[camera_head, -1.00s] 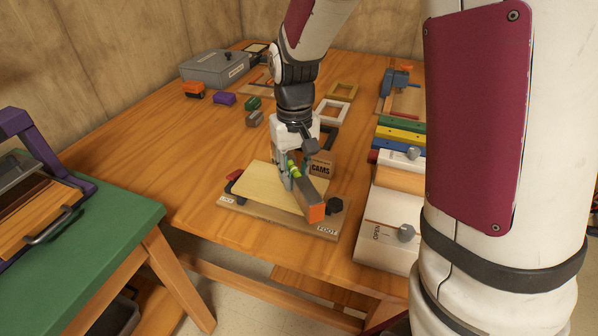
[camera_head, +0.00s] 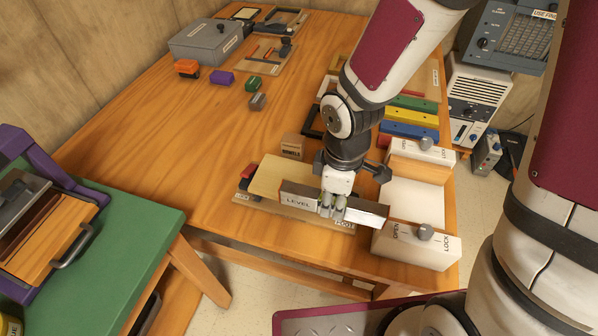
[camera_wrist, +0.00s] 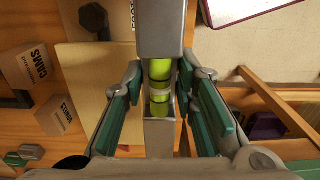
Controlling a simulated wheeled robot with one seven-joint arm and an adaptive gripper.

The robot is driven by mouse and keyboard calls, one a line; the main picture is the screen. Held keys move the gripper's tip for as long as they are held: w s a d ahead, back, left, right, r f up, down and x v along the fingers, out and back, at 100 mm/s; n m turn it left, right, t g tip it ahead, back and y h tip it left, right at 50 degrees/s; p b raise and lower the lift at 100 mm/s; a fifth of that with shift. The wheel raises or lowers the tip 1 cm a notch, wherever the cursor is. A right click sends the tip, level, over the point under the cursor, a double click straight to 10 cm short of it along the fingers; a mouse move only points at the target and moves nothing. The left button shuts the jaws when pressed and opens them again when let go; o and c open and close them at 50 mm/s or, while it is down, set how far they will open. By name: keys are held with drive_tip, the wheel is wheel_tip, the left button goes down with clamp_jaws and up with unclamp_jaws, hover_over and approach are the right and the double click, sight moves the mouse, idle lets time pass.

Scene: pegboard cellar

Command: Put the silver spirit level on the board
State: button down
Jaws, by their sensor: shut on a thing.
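My gripper (camera_head: 333,204) is shut on the silver spirit level (camera_head: 299,200), near its middle. The level's side reads LEVEL and it lies roughly crosswise in the head view. The level (camera_wrist: 160,30) with its green vial also runs up the middle of the wrist view, between my fingers (camera_wrist: 162,100). A pale yellow board (camera_head: 276,174) lies on a wooden base (camera_head: 268,207) behind and left of the level. The level hides part of the board's and base's right side. I cannot tell whether the level touches the base.
White boxes with OPEN/LOCK knobs (camera_head: 424,232) stand close on the right. A small carton (camera_head: 293,146) stands behind the board. Coloured bars (camera_head: 410,116) lie beyond the arm. The table's left middle is clear; its front edge is close.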

drive_tip(key=w+a, duration=0.2)
drive_tip(key=w, duration=0.2)
drive_tip(key=w+a+f, duration=0.1)
drive_tip(key=w+a, duration=0.1)
drive_tip(key=w, duration=0.2)
drive_tip(key=w+a, duration=0.2)
drive_tip(key=w, duration=0.3)
drive_tip(key=shift+a+f+b, duration=0.2)
drive_tip(key=shift+b, duration=0.15)
drive_tip(key=shift+f, duration=1.75)
drive_tip(key=shift+f, duration=0.1)
drive_tip(key=shift+f+b, duration=0.25)
drive_tip(key=shift+b, duration=0.05)
drive_tip(key=c, duration=1.7)
unclamp_jaws()
drive_tip(key=o, duration=0.4)
drive_tip(key=shift+r, duration=0.1)
wheel_tip(320, 180, up, 12)
drive_tip(key=p, duration=0.1)
drive_tip(key=shift+r, duration=0.25)
